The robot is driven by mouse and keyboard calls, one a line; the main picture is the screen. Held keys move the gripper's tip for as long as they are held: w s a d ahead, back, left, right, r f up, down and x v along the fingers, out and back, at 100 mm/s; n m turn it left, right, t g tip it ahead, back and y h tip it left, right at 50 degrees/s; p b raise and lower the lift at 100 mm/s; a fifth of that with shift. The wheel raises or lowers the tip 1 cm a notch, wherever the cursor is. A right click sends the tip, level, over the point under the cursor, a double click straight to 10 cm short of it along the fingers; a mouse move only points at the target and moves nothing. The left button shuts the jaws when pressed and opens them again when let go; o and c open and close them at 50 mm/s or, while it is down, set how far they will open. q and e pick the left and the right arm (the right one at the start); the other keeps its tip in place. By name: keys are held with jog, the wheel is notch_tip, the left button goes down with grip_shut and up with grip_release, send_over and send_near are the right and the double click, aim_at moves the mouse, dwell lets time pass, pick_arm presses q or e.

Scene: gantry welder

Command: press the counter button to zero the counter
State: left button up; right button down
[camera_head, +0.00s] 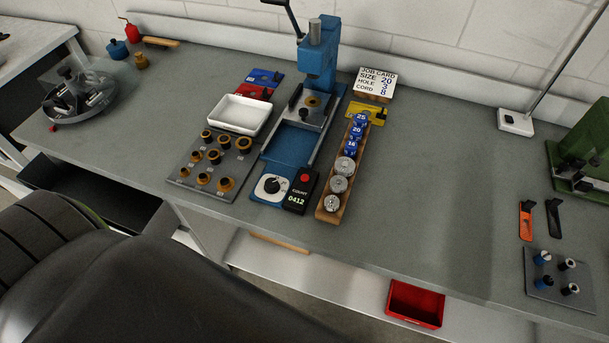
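The counter (298,193) is a small black box on the bench, in front of the blue press. It reads "COUNT" and its display (297,199) shows 0412. A red button (305,178) sits at its far end. A white dial with a black knob (271,186) is right beside it on the left, on the blue base. Neither gripper shows in the head view. A large dark, blurred shape fills the lower left, and nothing touches the counter.
The blue press (318,60) with its lever stands behind the counter. A plate of brass-coloured bushings (212,166) lies left, and a wooden rack (329,214) of blue and silver pieces stands close right. Bare grey bench (430,190) lies further right. A red bin (415,304) sits below the bench.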

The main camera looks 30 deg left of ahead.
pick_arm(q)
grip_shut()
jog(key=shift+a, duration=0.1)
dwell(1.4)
